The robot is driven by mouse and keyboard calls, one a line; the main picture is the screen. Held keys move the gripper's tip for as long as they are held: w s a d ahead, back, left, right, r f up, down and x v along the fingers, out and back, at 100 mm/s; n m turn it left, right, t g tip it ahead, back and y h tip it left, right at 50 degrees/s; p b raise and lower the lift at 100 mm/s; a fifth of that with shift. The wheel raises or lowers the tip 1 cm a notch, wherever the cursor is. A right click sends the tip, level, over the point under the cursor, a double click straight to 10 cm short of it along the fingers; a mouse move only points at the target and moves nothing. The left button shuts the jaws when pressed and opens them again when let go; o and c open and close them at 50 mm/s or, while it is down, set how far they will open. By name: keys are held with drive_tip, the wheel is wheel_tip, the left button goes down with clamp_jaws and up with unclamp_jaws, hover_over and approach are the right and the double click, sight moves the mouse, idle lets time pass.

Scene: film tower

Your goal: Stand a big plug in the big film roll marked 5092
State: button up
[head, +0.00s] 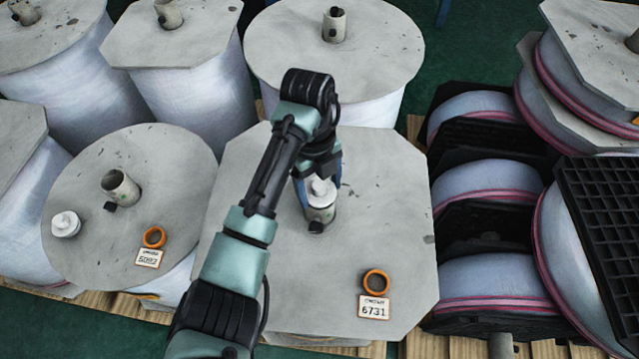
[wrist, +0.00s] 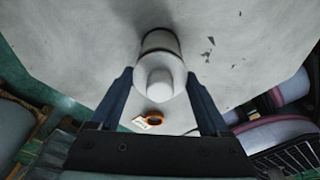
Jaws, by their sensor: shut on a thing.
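The round film roll tagged 5092 (head: 90,170) stands at the left, its tag (head: 149,258) small and hard to read. Its hollow core tube (head: 119,187) sticks up with no plug in it. A white plug (head: 66,224) stands on that roll's top near the left edge. My gripper (head: 320,188) is shut on another white plug (head: 321,188), at the core tube (head: 321,213) of the octagonal roll tagged 6731 (head: 250,285). In the wrist view this plug (wrist: 160,85) lies between the fingers, in line with the tube (wrist: 160,40). Whether it sits inside the tube is unclear.
An orange ring (head: 154,237) lies by the left tag, and another orange ring (head: 376,282) by the 6731 tag (head: 374,306). Tall rolls (head: 335,50) with core tubes stand behind. Stacked rolls and black grids (head: 610,230) crowd the right.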

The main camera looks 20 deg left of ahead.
drive_tip(key=o, duration=1.2)
wheel_tip(320, 180, up, 13)
drive_tip(key=a+p, duration=0.1)
drive_tip(key=p, duration=0.3)
drive_tip(key=shift+w+a+p, duration=0.15)
drive_tip(key=shift+w+p, duration=0.2)
drive_tip(key=shift+w, duration=0.05)
drive_tip(key=shift+f, duration=0.15)
